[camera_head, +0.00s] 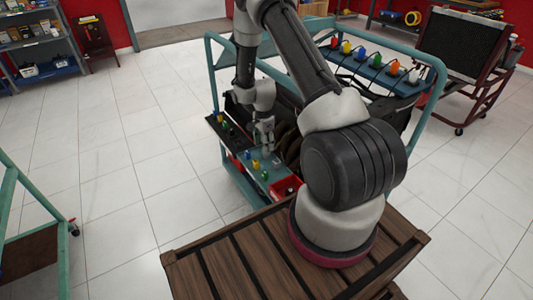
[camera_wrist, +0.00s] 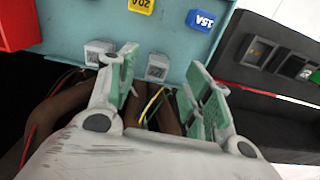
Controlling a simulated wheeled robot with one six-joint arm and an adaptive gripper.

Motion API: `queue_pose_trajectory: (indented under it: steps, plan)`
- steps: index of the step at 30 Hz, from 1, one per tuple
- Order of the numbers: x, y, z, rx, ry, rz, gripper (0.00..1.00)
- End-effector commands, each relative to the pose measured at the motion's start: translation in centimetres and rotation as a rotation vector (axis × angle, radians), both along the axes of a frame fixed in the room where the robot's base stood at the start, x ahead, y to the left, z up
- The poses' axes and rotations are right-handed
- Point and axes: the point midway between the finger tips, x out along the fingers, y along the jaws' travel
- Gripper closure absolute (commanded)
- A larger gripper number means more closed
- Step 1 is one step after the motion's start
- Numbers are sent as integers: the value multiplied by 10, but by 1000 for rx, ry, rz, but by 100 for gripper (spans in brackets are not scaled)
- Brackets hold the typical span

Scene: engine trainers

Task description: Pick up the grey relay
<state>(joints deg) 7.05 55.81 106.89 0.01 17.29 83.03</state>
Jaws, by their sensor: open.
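My gripper (camera_wrist: 163,66) is open in the wrist view, its green-padded fingers spread apart. A small light grey block with a patterned top, which looks like a grey relay (camera_wrist: 157,68), sits at the edge of the teal shelf (camera_wrist: 165,30), in the gap between the fingertips as seen from the wrist. A second similar grey block (camera_wrist: 98,53) sits to the left, outside the left finger. I cannot tell the two apart by label. In the head view my gripper (camera_head: 264,131) is low over the teal cart, and the grey blocks are hard to make out there.
A blue 15A fuse (camera_wrist: 201,19) and a yellow 20A fuse (camera_wrist: 141,5) stand on the shelf beyond the blocks. A red bin (camera_wrist: 20,24) is at left. A black tray (camera_wrist: 238,45) with several dark pieces is at right. Hoses and wires lie below the shelf edge.

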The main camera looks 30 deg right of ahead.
Motion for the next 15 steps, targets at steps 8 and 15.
queue_pose_trajectory:
  steps: [8, 15]
  plan:
    - [-1, -1, -42, 0, 1, 1, 50]
    - [-1, -1, -48, 0, 0, 1, 50]
